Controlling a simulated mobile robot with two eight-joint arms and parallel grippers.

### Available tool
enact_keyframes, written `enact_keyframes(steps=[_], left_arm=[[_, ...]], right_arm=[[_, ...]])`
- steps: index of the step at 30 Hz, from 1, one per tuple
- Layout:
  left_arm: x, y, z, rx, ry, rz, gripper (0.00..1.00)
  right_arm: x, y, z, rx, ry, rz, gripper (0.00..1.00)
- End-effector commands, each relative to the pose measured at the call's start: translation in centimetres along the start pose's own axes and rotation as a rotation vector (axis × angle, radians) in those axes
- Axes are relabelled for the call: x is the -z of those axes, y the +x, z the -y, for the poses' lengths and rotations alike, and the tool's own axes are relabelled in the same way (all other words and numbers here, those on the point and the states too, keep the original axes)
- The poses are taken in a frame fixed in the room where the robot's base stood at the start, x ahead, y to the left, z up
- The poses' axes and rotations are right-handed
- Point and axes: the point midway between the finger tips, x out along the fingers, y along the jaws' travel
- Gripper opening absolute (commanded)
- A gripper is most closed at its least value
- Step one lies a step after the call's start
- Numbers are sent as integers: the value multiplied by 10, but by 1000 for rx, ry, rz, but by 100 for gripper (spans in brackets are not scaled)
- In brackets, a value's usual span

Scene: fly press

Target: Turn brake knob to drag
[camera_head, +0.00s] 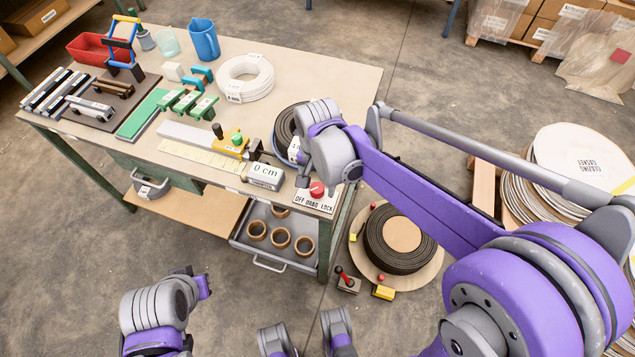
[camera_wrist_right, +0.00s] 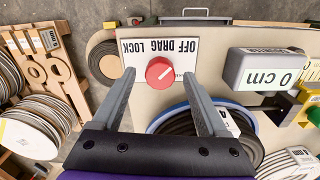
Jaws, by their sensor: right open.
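The red brake knob (camera_head: 317,188) sits at the front right corner of the table, on a white plate (camera_head: 318,203) lettered OFF DRAG LOCK. In the right wrist view the plate appears upside down, with the knob (camera_wrist_right: 160,73) in its middle; a faint mark on the knob is too small to read surely. My right gripper (camera_wrist_right: 158,78) is open, its fingertips on either side of the knob and apart from it. In the head view my right wrist hides most of that gripper.
A grey block reading 0 cm (camera_head: 265,175) stands left of the plate. A dark coil (camera_wrist_right: 178,125) lies close under my right fingers. A white coil (camera_head: 246,78) and green clamps (camera_head: 188,103) lie farther back. A drawer with rings (camera_head: 272,250) is below.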

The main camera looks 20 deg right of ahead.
Motion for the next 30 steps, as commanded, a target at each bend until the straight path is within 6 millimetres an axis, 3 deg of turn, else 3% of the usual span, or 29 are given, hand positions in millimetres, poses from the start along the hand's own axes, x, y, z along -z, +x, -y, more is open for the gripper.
enact_keyframes(steps=[6, 19, 30], left_arm=[[0, 0, 0, 0, 0, 0, 0], [0, 0, 0, 0, 0, 0, 0], [0, -1, 0, 0, 0, 0, 0]], right_arm=[[0, 0, 0, 0, 0, 0, 76], [0, 0, 0, 0, 0, 0, 0], [0, 0, 0, 0, -50, 0, 0]])
